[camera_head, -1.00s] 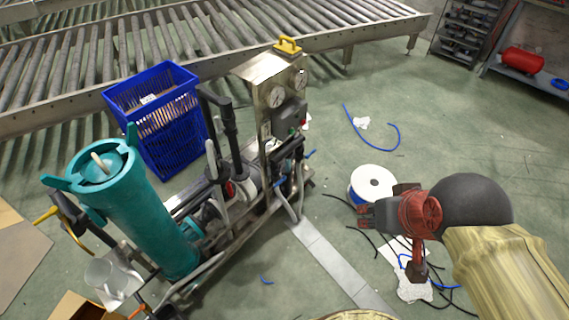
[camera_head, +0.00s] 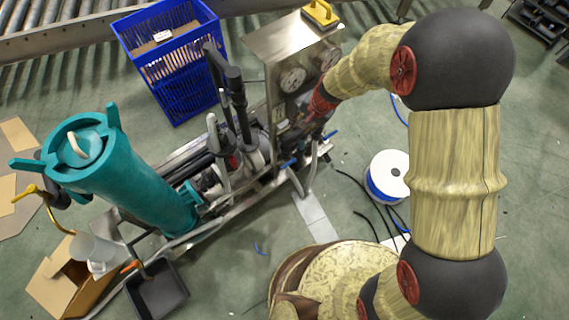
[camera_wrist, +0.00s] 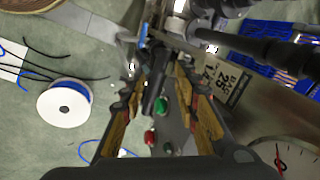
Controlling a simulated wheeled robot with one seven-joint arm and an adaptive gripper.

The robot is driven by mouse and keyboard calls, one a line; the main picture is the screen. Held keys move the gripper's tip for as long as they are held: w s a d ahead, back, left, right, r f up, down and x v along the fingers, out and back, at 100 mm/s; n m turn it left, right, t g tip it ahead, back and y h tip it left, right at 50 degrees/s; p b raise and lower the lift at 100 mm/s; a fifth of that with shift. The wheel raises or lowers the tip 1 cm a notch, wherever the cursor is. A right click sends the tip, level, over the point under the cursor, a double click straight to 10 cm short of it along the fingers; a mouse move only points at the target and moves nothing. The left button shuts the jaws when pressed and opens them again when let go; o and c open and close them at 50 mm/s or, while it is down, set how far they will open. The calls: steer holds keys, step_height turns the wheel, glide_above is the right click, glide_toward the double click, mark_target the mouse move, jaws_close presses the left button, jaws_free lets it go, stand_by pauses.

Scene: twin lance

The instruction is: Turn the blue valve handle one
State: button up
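A small blue handle (camera_wrist: 143,38) shows in the wrist view just beyond my fingertips, a little left of the middle. In the head view, a blue handle (camera_head: 331,134) sticks out at the right side of the machine, and another blue piece (camera_head: 289,163) sits lower on its pipes. I cannot tell which one the wrist view shows. My gripper (camera_wrist: 160,68) is open, its two fingers apart around a dark bar that I cannot identify. In the head view my gripper (camera_head: 304,122) is small, dark and partly hidden at the machine's control panel.
A green button (camera_wrist: 160,105) and red button (camera_wrist: 150,137) lie between my fingers in view. A steel gauge box (camera_head: 290,45) stands above the handle area. A teal cylinder (camera_head: 125,175), blue crate (camera_head: 170,60) and cable spool (camera_head: 388,177) stand nearby. The floor right of the machine holds loose cables.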

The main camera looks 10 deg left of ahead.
steer(key=a+f+m, duration=0.2)
steer(key=a+f, duration=0.2)
steer(key=f, duration=1)
steer(key=m+h, duration=0.1)
steer(key=m, duration=0.1)
glide_toward(285, 165)
steer(key=b+x, duration=0.2)
steer(key=x, duration=0.6)
steer(key=shift+s, duration=0.1)
steer(key=shift+c, duration=0.9)
jaws_close()
